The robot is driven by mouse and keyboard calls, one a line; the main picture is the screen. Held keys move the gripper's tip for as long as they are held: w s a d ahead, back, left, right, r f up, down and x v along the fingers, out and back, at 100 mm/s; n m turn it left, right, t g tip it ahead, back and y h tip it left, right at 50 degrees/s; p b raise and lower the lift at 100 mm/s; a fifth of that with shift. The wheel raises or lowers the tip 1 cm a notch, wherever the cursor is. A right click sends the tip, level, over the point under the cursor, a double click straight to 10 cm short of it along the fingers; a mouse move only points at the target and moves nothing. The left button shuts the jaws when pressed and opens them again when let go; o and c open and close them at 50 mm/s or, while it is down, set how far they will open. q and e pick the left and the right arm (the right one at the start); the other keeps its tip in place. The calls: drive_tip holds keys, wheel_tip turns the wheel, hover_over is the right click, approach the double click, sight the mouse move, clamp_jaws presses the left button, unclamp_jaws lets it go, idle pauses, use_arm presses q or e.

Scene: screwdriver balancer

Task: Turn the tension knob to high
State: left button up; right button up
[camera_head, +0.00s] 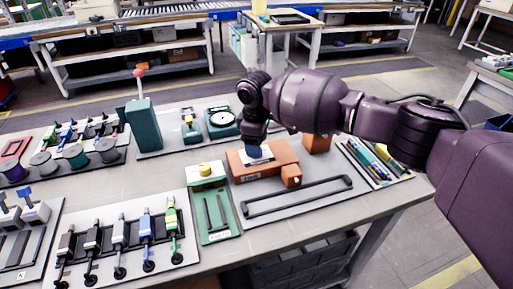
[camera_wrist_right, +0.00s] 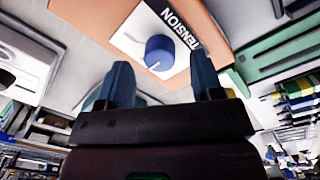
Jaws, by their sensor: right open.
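The tension knob (camera_wrist_right: 159,53) is a round blue knob on a white panel (camera_wrist_right: 130,38) marked "TENSION", set on an orange housing (camera_wrist_right: 205,20). A small white mark shows on its rim, at the lower edge in the right wrist view. In the head view the orange housing (camera_head: 283,151) stands on the table, and my right gripper (camera_head: 256,151) is over it, pointing down and hiding the knob. In the right wrist view my right gripper (camera_wrist_right: 162,82) is open and empty. The knob appears ahead of and between its two blue fingers, apart from them. My left gripper is out of view.
A smaller orange block (camera_head: 291,176) and a black bar handle (camera_head: 298,198) are near the housing. Several screwdrivers (camera_head: 119,233) lie front left. A tall green post (camera_head: 142,124) rises at the back.

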drive_tip(key=shift+f, duration=0.95)
drive_tip(key=c, duration=0.9)
